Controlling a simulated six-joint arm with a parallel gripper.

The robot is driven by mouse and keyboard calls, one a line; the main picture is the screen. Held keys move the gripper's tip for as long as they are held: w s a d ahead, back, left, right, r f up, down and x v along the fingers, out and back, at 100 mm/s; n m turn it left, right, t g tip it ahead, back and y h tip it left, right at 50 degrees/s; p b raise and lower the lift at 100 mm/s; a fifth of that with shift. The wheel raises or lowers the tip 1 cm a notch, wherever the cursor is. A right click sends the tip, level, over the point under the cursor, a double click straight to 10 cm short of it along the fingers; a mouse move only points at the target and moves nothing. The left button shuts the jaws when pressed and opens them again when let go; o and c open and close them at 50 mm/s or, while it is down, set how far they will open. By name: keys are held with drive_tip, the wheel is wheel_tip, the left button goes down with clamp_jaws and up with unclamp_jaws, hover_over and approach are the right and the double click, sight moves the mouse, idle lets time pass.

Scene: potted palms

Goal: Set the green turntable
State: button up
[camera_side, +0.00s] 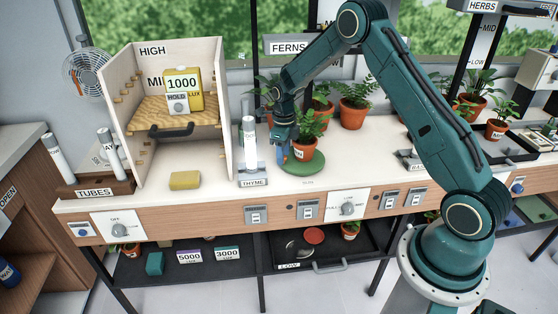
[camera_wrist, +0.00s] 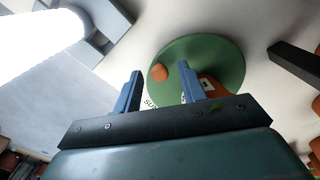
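The green turntable (camera_side: 312,166) is a round disc on the white bench, and it also shows in the wrist view (camera_wrist: 225,58). A potted palm in an orange pot (camera_side: 300,152) stands on it; the pot is partly behind my right finger in the wrist view (camera_wrist: 208,86). A small orange knob (camera_wrist: 158,73) sits near the disc's rim. My gripper (camera_side: 283,157) is low at the disc's left edge, pointing down. In the wrist view my gripper (camera_wrist: 160,69) is open, with the knob appearing between its fingertips. I cannot tell if it touches anything.
A lit white tube in the THYME stand (camera_side: 252,174) is close on the left. A wooden cabinet (camera_side: 227,110) with a lux meter (camera_side: 183,90) and a yellow sponge (camera_side: 185,180) are farther left. Fern pots (camera_side: 352,113) stand behind. The bench right of the disc is fairly clear.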

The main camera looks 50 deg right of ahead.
drive_tip(key=shift+r, duration=0.1)
wheel_tip(320, 180, up, 14)
drive_tip(key=shift+f, duration=0.2)
idle(0.7)
drive_tip(key=shift+s+r, duration=0.1)
drive_tip(key=s+a+r+n+t, duration=0.3)
drive_tip(key=s+a+r+n, duration=0.7)
drive_tip(key=s+r+n, duration=0.5)
drive_tip(key=s+a+f+n+t, duration=0.1)
drive_tip(key=s+a+n, duration=0.4)
drive_tip(key=s+n, duration=1.2)
drive_tip(key=shift+a+f+n+t, duration=0.2)
drive_tip(key=shift+n+t, duration=0.1)
drive_tip(key=shift+t, duration=0.5)
drive_tip(key=shift+w, duration=0.1)
